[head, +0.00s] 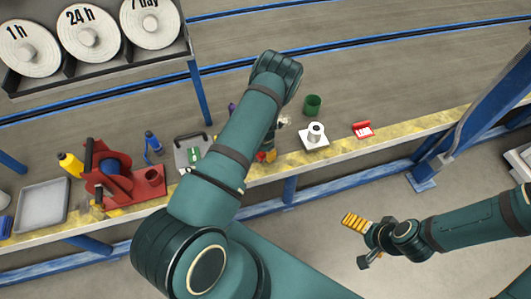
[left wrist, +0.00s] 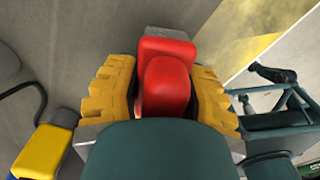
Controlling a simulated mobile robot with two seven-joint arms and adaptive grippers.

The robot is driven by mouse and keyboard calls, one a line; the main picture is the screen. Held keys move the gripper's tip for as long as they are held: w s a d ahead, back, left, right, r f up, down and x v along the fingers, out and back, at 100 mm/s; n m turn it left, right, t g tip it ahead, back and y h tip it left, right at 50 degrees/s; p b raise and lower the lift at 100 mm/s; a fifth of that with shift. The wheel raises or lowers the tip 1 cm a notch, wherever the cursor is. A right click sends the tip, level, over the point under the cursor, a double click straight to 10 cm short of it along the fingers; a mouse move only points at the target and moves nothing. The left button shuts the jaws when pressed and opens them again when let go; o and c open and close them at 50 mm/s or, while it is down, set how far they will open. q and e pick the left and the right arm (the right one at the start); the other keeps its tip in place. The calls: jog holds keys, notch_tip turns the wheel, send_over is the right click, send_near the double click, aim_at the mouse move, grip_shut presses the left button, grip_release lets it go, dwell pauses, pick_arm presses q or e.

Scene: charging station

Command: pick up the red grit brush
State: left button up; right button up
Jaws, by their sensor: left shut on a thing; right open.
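The red grit brush (left wrist: 167,85) sits between the yellow fingers of my left gripper (left wrist: 166,92) in the left wrist view. The fingers press on both its sides, and a grey part shows at its far end. In the head view my left gripper (head: 268,152) is low at the workbench, largely hidden by my own forearm, with a bit of red showing at its fingers. I cannot tell whether the brush touches the bench. My right gripper (head: 362,242) is open and empty, in front of the bench above the floor.
On the workbench (head: 342,145) stand a white roll on a plate (head: 315,134), a green cup (head: 313,104), a small red-and-white item (head: 363,130), a blue bottle (head: 153,141) and a grey tray (head: 45,203). A red machine (head: 108,175) stands at left. A rack of labelled discs (head: 88,37) is upper left.

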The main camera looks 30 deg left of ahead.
pick_arm(q)
notch_tip(320, 180, up, 3)
jog(key=shift+d+r+p, duration=0.15)
jog(key=shift+p, duration=0.3)
jog(key=s+d+p, duration=0.1)
jog(key=s+d, duration=1.1)
jog(key=d, duration=0.1)
jog(key=w+a+r+n, duration=0.1)
jog(key=w+r+n, duration=0.2)
jog(key=r+n, duration=0.7)
jog(key=w+a+r+n, duration=0.1)
jog(key=w+r+n, duration=0.35)
jog(key=n, duration=0.85)
jog(key=s+d+r+n, duration=0.1)
jog(key=r+n, duration=0.5)
jog(key=n, duration=0.2)
jog(key=s+d+r+n, duration=0.1)
jog(key=s+r+n, duration=0.1)
jog(key=r+n, duration=0.4)
jog(key=n, duration=0.2)
jog(key=shift+d+r+n, duration=0.3)
jog(key=shift+d+r, duration=0.1)
